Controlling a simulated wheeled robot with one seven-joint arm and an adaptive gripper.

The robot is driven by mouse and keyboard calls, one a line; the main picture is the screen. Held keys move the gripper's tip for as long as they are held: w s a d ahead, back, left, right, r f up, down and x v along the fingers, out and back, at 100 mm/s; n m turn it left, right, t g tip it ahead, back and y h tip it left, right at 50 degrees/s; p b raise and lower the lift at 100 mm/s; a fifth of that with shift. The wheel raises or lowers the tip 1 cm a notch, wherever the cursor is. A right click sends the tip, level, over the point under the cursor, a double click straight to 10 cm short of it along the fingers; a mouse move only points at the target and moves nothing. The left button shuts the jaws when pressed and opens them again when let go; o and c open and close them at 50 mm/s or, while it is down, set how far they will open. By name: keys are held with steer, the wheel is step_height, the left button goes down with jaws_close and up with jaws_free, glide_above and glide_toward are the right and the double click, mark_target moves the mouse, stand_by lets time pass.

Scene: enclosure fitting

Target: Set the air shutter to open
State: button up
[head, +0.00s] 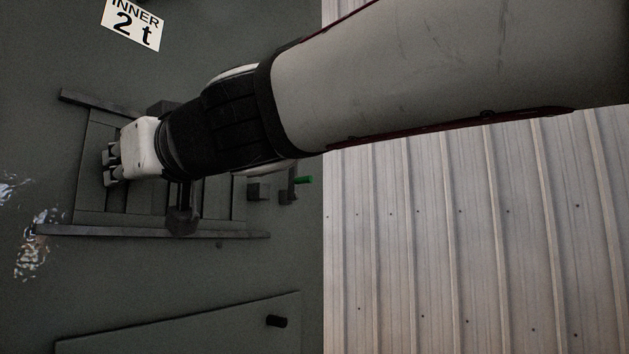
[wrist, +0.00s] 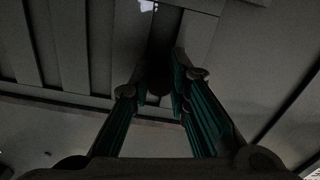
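The air shutter, a dark grey slatted panel between two rails, is on the wall at left in the head view; its lower rail (head: 150,232) shows below my arm. My gripper (head: 108,167) is over its slats, and my arm hides part of it. In the wrist view, the two teal-padded fingers of my gripper (wrist: 161,70) stand apart on either side of a dark, rounded upright piece (wrist: 160,45), perhaps the shutter's handle. The picture is too dark to tell whether the pads touch it. The slats (wrist: 70,45) also show at upper left there.
A small lever with a green tip (head: 303,180) sits right of the shutter. A sign reading "INNER 2 t" (head: 133,24) is above. A panel with a black knob (head: 277,321) is below. Pale ribbed cladding (head: 450,240) fills the right side.

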jaws_close()
steer(key=w+d+b, duration=0.1)
steer(key=w+b, duration=0.1)
steer(key=w, duration=0.1)
steer(key=shift+d, duration=0.4)
steer(key=o, duration=0.7)
jaws_free()
steer(key=shift+w, duration=0.1)
steer(key=shift+o, duration=0.2)
steer(key=shift+f, duration=0.1)
steer(key=shift+d, duration=0.1)
steer(key=v, duration=1.2)
